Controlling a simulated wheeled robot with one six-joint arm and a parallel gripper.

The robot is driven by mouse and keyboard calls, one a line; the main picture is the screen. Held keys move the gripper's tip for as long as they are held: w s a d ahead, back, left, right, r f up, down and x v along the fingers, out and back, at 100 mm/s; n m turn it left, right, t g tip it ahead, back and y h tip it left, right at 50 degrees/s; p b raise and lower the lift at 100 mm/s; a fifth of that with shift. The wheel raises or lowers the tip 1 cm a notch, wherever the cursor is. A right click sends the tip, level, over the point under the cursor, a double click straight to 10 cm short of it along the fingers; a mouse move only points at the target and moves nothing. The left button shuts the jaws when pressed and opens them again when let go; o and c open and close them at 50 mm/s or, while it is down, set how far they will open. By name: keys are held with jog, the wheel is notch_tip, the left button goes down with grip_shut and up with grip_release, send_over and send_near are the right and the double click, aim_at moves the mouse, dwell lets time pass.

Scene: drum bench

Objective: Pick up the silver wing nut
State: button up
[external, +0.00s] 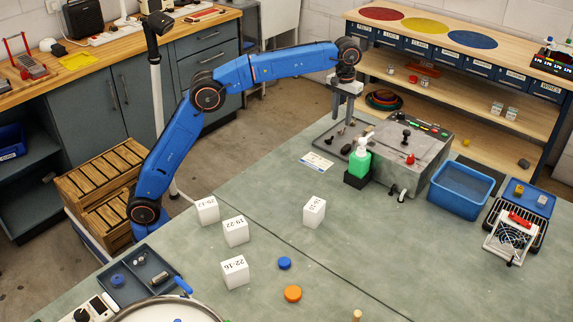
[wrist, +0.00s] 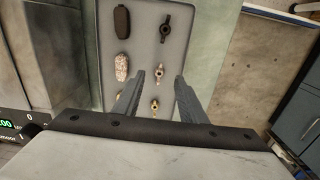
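The silver wing nut (wrist: 159,72) lies on a grey tray (wrist: 147,14) in the wrist view, in the middle of a row with a dark wing nut (wrist: 166,28) above it and a brass one (wrist: 155,104) below. My gripper (wrist: 159,76) is open, its two fingers apart with the silver nut showing between their tips and nothing held. In the external view my gripper (external: 343,117) points down above the tray (external: 318,147). There the small parts are too small to tell apart. The height of my fingertips over the nut is unclear.
A dark oval piece (wrist: 122,22) and a speckled one (wrist: 122,67) lie left of the nuts. A grey machine (external: 420,160) and a green bottle (external: 359,163) stand close right of the tray. White blocks (external: 235,232) and a blue bin (external: 461,188) are farther off on the bench.

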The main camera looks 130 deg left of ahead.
aim_at(342, 131)
jog(key=shift+f, duration=2.75)
grip_shut()
